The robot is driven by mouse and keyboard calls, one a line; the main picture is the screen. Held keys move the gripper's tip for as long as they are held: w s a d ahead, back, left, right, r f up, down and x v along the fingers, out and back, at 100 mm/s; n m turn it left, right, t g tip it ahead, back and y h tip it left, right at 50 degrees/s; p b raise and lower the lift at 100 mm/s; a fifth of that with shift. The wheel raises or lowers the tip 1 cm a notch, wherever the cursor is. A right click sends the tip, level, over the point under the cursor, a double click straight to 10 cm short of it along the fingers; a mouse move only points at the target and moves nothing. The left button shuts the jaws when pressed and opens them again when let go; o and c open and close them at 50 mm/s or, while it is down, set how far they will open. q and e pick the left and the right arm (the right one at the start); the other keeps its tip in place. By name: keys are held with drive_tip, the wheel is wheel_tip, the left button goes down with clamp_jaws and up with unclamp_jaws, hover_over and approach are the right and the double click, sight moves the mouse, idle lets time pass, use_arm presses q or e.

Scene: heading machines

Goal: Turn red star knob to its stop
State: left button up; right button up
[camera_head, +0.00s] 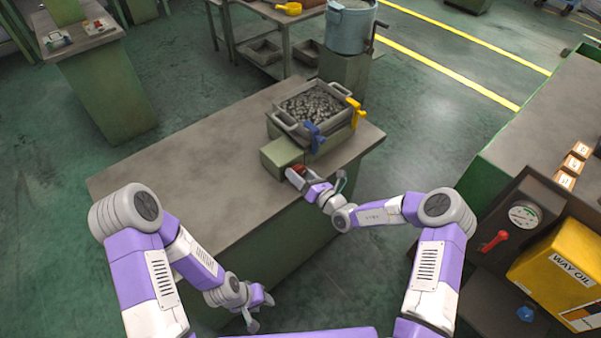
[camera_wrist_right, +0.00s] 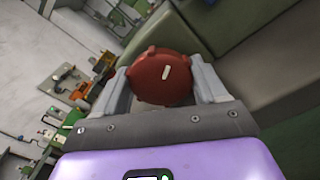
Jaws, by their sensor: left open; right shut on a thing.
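The red star knob (camera_wrist_right: 163,76) is large in the right wrist view, round with rounded lobes and a short pale mark on its face. In the head view only a bit of the red knob (camera_head: 299,170) shows, at the front of a green box (camera_head: 283,153). My right gripper (camera_wrist_right: 166,84) is shut on the knob, one finger on each side of it. It also shows in the head view (camera_head: 297,177), beside the box. My left gripper (camera_head: 262,312) is open and empty, low in front of the bench. The knob's shaft is hidden.
A tray of metal parts (camera_head: 275,120) sits on the bench behind the green box, with a blue clamp (camera_head: 314,136) and a yellow one (camera_head: 355,112). The bench top (camera_head: 190,180) is bare to the left. A yellow way oil container (camera_head: 565,265) stands at the right.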

idle(0.4)
drive_tip(key=o, duration=1)
drive_tip(key=shift+o, duration=0.2)
drive_tip(key=p+v, duration=0.1)
drive_tip(key=v, duration=0.6)
drive_tip(key=shift+s, duration=0.25)
drive_tip(key=shift+d, duration=0.15)
